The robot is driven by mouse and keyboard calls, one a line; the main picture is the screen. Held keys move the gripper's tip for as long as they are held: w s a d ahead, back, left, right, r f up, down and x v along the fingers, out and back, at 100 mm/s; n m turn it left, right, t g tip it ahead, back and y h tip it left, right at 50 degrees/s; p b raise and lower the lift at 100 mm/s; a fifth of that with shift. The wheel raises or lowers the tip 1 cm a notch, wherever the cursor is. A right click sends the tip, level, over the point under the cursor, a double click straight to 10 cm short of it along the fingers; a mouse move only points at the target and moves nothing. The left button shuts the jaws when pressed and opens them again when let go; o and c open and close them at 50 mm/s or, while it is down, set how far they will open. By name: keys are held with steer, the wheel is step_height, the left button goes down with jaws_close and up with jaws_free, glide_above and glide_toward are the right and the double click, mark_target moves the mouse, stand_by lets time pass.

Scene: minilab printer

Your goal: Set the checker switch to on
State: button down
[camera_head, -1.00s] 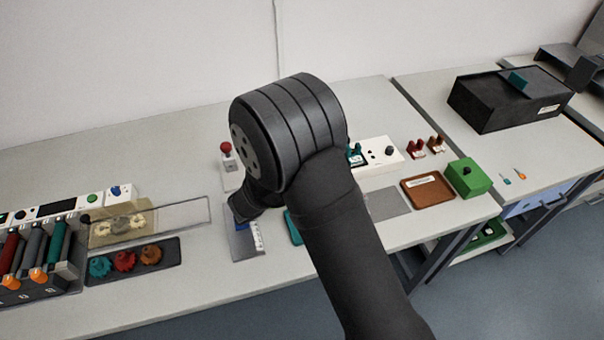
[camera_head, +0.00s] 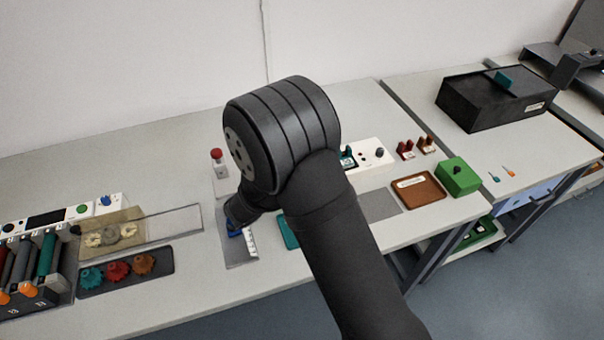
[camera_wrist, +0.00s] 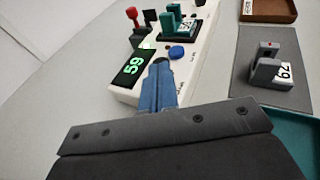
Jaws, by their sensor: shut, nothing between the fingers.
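The checker, a white box (camera_wrist: 204,40), shows in the wrist view with a lit green "59" display (camera_wrist: 133,66) and a round blue knob (camera_wrist: 177,52). My gripper (camera_wrist: 160,70) is shut and empty, its blue fingers reaching over the near side of the box. The tips are just right of the display and below the blue knob; whether they touch the box I cannot tell. A dark part shows at the tips, and I cannot make out a switch or its setting. In the head view my arm hides part of the white box (camera_head: 372,154).
A teal plug piece (camera_wrist: 172,22) stands on the box. A grey mat (camera_wrist: 245,45) holds a grey clamp-like piece (camera_wrist: 268,67) to the right, near a brown tray (camera_wrist: 268,9) and a teal tray (camera_wrist: 288,128). A red-topped button (camera_head: 217,157) stands left of my arm.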

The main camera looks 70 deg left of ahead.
steer(key=v, duration=1.4)
steer(key=shift+a+r, duration=0.1)
steer(key=shift+a, duration=0.05)
steer(key=x, duration=1.2)
steer(key=shift+w, duration=0.45)
steer(key=shift+s, duration=0.1)
stand_by(0.5)
